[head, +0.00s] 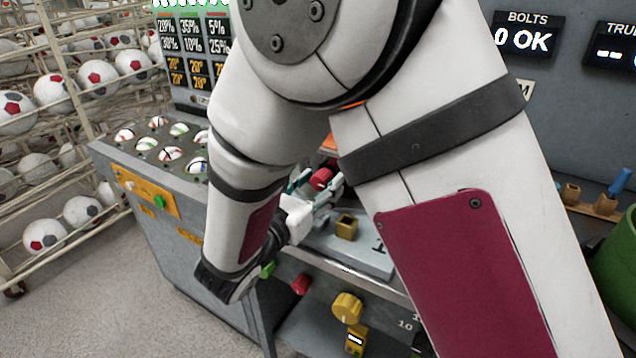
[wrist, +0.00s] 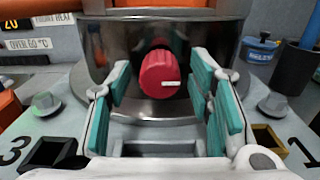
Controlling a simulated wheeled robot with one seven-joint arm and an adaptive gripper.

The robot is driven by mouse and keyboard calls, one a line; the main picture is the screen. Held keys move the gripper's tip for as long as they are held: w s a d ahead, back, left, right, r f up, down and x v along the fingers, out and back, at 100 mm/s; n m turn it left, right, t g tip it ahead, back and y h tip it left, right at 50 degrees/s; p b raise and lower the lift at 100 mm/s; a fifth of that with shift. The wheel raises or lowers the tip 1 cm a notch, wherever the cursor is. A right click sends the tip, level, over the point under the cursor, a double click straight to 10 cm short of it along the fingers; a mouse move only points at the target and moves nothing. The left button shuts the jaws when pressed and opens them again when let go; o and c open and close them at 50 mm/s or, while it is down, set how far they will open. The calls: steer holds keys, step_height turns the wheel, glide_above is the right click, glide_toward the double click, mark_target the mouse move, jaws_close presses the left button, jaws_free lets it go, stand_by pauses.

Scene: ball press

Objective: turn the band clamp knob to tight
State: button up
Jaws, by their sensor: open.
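The red round knob (wrist: 160,74) sits on the front of a dark shiny metal band in the wrist view. A short white mark on its face points right. In the head view the knob (head: 321,179) shows small behind my gripper. My gripper (wrist: 161,88) is open, with teal-padded fingers left and right of the knob as seen from the wrist. The gap between the pads is wider than the knob, and I see no contact. I cannot tell whether the fingertips reach as far forward as the knob. My arm hides much of the press in the head view.
A black square socket (wrist: 52,152) lies near the 3 and a yellow one (wrist: 268,140) near the 1. A yellow knob (head: 347,307) is on the lower front. A ball rack (head: 75,85) stands left.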

steer(key=shift+c, duration=0.6)
jaws_close()
steer(key=shift+m+b, duration=0.3)
steer(key=shift+b, duration=0.05)
steer(key=m+b, duration=0.4)
steer(key=b, duration=0.1)
steer(key=shift+f+m, duration=0.15)
steer(key=shift+m, duration=0.15)
steer(key=m+b, duration=0.4)
steer(key=b, duration=0.1)
steer(key=m+b, duration=0.5)
steer(key=b, duration=0.2)
steer(key=shift+a, duration=0.1)
steer(key=m+b, duration=0.3)
steer(key=b, duration=0.3)
steer(key=shift+m, duration=0.4)
steer(key=shift+r, duration=0.2)
